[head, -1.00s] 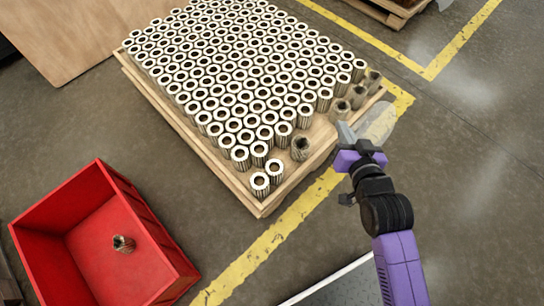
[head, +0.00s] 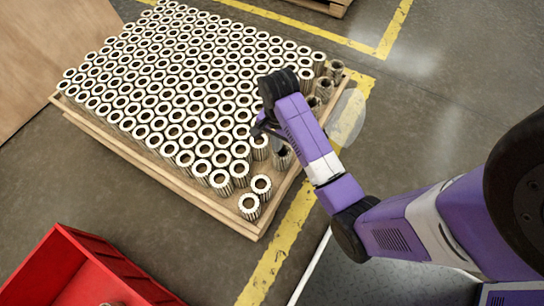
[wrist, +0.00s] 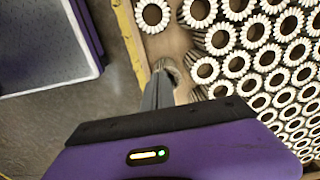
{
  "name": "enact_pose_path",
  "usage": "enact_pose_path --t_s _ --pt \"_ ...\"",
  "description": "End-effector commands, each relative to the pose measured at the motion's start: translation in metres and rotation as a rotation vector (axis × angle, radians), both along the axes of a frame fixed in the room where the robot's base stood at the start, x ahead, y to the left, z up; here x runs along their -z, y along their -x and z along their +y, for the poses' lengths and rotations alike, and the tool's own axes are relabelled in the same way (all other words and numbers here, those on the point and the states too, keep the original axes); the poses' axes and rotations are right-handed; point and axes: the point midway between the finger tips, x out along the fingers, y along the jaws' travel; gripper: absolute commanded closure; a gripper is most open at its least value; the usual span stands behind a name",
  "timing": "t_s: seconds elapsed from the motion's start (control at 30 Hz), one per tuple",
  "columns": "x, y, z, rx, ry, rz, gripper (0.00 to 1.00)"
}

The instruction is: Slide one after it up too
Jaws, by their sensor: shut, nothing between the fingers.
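Many pleated filter cartridges with white ring tops (head: 190,125) stand upright in tight rows on a wooden pallet (head: 190,192). Several darker, brownish cartridges stand along its right side, one at the far right corner (head: 336,70) and one nearer the front (head: 282,157). My gripper (wrist: 160,84) is shut and empty, pointing down at the pallet's edge. A tan cartridge (wrist: 167,66) shows just beyond its fingertips; I cannot tell whether they touch. White-topped cartridges (wrist: 228,68) stand close to the right of the fingers.
A red bin (head: 75,268) stands at the lower left, mostly out of frame. A wooden board (head: 50,55) lies at the upper left. Yellow floor lines (head: 290,235) run around the pallet. The floor on the right is clear.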

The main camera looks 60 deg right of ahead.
Motion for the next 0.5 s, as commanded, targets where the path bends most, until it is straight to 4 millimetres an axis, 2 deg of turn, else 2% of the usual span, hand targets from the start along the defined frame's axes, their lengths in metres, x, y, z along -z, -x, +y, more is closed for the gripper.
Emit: enact_pose_path --t_s 0.17,0.5 --pt "0.027 0.001 0.0 0.001 -0.001 0.001 1.0" --pt "0.095 0.001 0.0 -0.001 0.0 -0.001 1.0"
